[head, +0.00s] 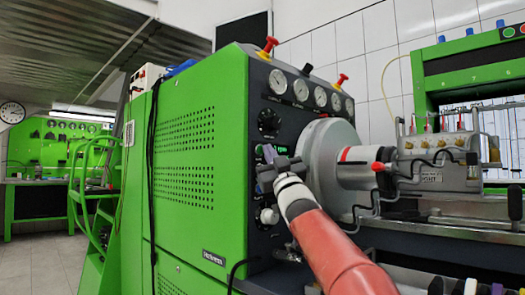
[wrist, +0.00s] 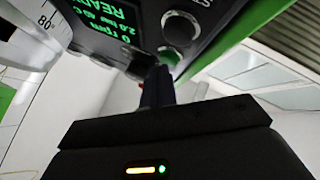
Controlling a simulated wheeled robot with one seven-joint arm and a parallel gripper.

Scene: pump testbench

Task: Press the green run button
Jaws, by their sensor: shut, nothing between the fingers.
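The green pump testbench (head: 200,160) has a dark control panel on its right-hand face. My gripper (head: 268,172) is in front of this panel, beside the silver round housing. In the wrist view, my gripper's dark fingers (wrist: 158,82) are together, pointing at the panel. A small green round part (wrist: 168,56), which looks like the green run button, shows close by the fingertips. I cannot tell whether they touch it. A dark round knob or button (wrist: 180,28) is above it. A display (wrist: 112,22) with green text reading READY is to the left.
The silver housing (head: 322,155) and the pump assembly (head: 437,160) stand close right of my gripper. Gauges (head: 301,90) and red knobs (head: 267,46) sit higher on the bench. Black hoses hang around it. Open floor (head: 60,262) lies at left.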

